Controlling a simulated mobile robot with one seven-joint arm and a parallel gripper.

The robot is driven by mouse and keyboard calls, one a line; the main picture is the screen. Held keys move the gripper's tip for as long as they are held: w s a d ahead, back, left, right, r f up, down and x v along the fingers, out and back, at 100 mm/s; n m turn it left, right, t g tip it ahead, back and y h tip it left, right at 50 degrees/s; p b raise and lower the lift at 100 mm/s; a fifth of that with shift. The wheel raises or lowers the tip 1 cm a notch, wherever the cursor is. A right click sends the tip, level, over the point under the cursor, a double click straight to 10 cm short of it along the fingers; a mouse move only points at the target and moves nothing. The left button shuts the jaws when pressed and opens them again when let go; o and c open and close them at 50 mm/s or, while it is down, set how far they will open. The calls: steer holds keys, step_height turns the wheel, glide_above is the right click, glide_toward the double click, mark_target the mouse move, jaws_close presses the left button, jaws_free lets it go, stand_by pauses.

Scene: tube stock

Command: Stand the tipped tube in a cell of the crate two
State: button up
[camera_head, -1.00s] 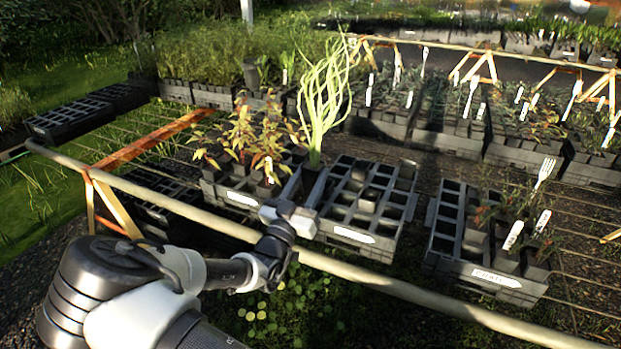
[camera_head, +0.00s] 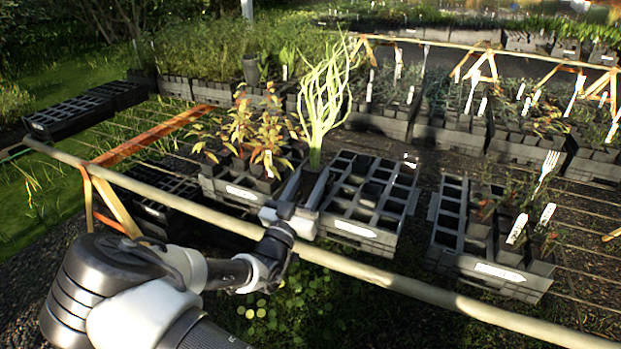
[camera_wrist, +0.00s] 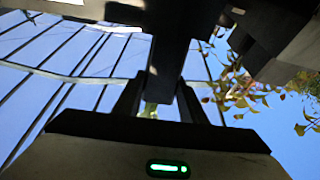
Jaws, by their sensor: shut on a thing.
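My gripper (camera_head: 303,192) is shut on a dark square tube (camera_head: 311,182) with a tall, wavy, light green plant. The tube looks about upright, beside the middle crate's left edge; whether it touches the crate is unclear. In the wrist view the dark tube (camera_wrist: 172,50) runs between the fingers (camera_wrist: 158,97). The middle crate (camera_head: 355,230) has many open cells and a white front label. The right crate (camera_head: 500,273) holds several planted tubes at its right and has open cells at its left. Labels are too small to read, so I cannot tell which is crate two.
A crate with reddish plants (camera_head: 238,192) stands just left of my gripper. A pale rail (camera_head: 400,283) runs along the front, below the crates. Full crates line the back. A gap separates the middle and right crates. An empty-looking dark crate (camera_head: 85,112) sits far left.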

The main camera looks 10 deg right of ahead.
steer(key=shift+f+b, duration=0.75)
steer(key=shift+f, duration=0.65)
steer(key=o, duration=1.3)
steer(key=shift+c, duration=0.2)
steer(key=shift+s, duration=0.1)
steer(key=p+v, duration=0.2)
steer(key=v, duration=1.5)
steer(key=shift+s, duration=0.15)
